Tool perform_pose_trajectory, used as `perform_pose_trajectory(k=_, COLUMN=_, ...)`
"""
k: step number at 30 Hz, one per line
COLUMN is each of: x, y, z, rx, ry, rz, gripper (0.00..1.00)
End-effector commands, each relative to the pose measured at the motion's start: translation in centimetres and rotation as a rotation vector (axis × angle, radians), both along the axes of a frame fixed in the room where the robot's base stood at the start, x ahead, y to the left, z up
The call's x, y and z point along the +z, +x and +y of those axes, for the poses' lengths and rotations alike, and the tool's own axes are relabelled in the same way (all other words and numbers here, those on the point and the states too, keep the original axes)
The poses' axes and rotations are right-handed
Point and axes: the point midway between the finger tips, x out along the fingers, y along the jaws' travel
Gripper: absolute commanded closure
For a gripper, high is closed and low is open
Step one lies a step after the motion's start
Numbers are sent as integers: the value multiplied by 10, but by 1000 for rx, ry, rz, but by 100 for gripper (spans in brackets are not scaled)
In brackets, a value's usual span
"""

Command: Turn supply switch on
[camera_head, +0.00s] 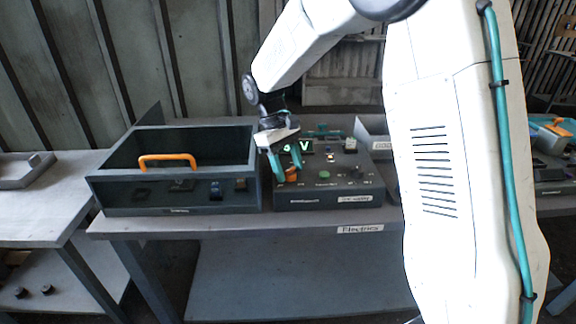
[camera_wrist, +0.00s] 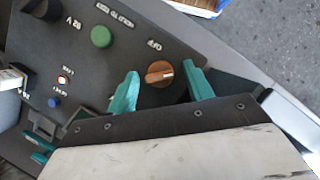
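The supply unit (camera_head: 330,195) is a dark box on the table with a lit green display (camera_head: 303,147). Its orange rotary switch (camera_head: 292,178) is at the front left, below my gripper (camera_head: 289,172). In the wrist view the orange knob (camera_wrist: 159,74) sits between the two teal fingers of my gripper (camera_wrist: 161,86), with a visible gap on each side. A label reading OFF (camera_wrist: 154,44) is beside the knob. The grip bar's exact angle is hard to tell. The fingers are apart and hold nothing.
A green button (camera_wrist: 101,37) and a small blue button (camera_wrist: 54,102) are on the same panel. A dark open box (camera_head: 180,199) with an orange handle (camera_head: 167,161) stands left of the unit. My arm covers the right of the head view.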

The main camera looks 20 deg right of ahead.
Motion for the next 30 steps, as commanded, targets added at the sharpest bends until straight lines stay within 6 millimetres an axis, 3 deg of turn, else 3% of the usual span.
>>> perform_pose_trajectory(k=5, x=6, y=3, z=1, rx=0, ry=0, rz=-2, gripper=49)
perform_pose_trajectory(k=18, x=66, y=25, z=13, rx=1, ry=0, rz=-2, gripper=49)
perform_pose_trajectory(k=30, x=72, y=27, z=14, rx=0, ry=0, rz=0, gripper=49)
